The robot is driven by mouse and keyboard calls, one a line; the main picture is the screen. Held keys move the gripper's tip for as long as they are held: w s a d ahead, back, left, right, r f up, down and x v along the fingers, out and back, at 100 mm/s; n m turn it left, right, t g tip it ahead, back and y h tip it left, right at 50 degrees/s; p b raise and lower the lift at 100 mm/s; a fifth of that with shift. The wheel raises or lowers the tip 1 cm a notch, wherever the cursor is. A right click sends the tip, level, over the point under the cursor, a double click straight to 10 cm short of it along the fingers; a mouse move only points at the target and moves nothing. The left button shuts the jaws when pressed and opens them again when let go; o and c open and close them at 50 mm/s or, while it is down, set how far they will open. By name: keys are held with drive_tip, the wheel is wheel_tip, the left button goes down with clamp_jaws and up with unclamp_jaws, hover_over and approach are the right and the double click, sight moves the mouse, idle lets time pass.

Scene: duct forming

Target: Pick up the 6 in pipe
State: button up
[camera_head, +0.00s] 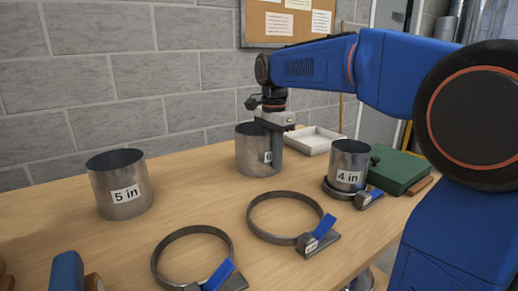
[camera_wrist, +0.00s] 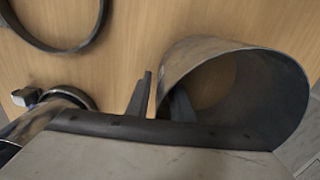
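A grey metal pipe (camera_head: 256,152) stands upright on the table at the back middle; its label is mostly covered by my gripper, so I cannot read it fully. The pipe also shows in the wrist view (camera_wrist: 270,85). My gripper (camera_head: 274,148) points down at the pipe's right side. In the wrist view its fingers (camera_wrist: 160,98) straddle the pipe wall, one outside and one inside the opening. A gap shows between the outer finger and the wall, so the gripper looks open.
The 5 in pipe (camera_head: 121,190) stands at left. The 4 in pipe (camera_head: 348,163) stands in a clamp ring at right. Two empty clamp rings (camera_head: 250,219) (camera_head: 158,262) with blue handles lie in front. A white tray (camera_head: 318,134) and green case (camera_head: 397,170) are behind and right.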

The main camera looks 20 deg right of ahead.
clamp_jaws()
